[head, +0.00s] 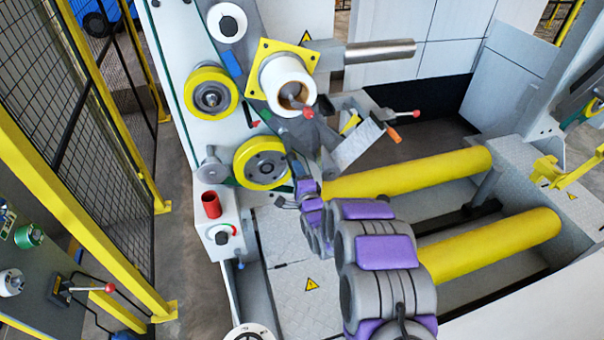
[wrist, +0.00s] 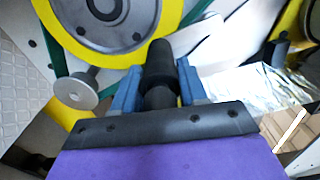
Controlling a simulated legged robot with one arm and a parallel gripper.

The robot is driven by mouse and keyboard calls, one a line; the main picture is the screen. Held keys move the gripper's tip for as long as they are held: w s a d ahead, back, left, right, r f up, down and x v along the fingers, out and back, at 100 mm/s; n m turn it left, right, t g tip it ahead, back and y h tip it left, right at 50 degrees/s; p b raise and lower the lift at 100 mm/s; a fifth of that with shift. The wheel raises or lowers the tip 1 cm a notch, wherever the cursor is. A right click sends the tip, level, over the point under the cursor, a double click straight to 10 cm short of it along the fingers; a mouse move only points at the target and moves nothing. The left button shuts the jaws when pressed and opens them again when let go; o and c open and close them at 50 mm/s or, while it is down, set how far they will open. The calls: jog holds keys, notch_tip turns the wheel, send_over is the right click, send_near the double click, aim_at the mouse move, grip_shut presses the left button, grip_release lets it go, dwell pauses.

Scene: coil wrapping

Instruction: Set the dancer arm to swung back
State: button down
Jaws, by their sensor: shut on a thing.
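My gripper (wrist: 158,82) is shut on a dark cylindrical handle (wrist: 160,58), with one blue-grey finger on each side of it. I take this handle to be the dancer arm's grip. It stands just in front of the large yellow-rimmed wheel (wrist: 150,48). In the head view my gripper (head: 298,178) is beside the lower right of the lower yellow-rimmed wheel (head: 245,172). The handle and most of the dancer arm are hidden or too small to make out there, so its swing position cannot be told.
A grey idler knob (wrist: 76,88) is left of the handle, and shiny film (wrist: 258,88) lies to the right. A red-tipped lever (head: 308,112) is above. Long yellow rollers (head: 410,172) are right of my arm. A yellow-framed mesh fence (head: 75,100) is at left.

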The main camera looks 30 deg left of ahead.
jog(key=shift+s+a+f+m+b, duration=0.25)
jog(key=shift+s+f+m+b, duration=0.1)
jog(key=shift+s+f+m, duration=0.3)
jog(key=shift+r, duration=0.1)
jog(key=c, duration=1)
grip_release()
jog(key=shift+o, duration=0.8)
jog(key=shift+w+r, duration=0.1)
jog(key=shift+r, duration=0.05)
jog(key=shift+a+r, duration=0.1)
jog(key=shift+r, duration=0.05)
jog(key=p+v, duration=0.1)
jog(key=v, duration=1.6)
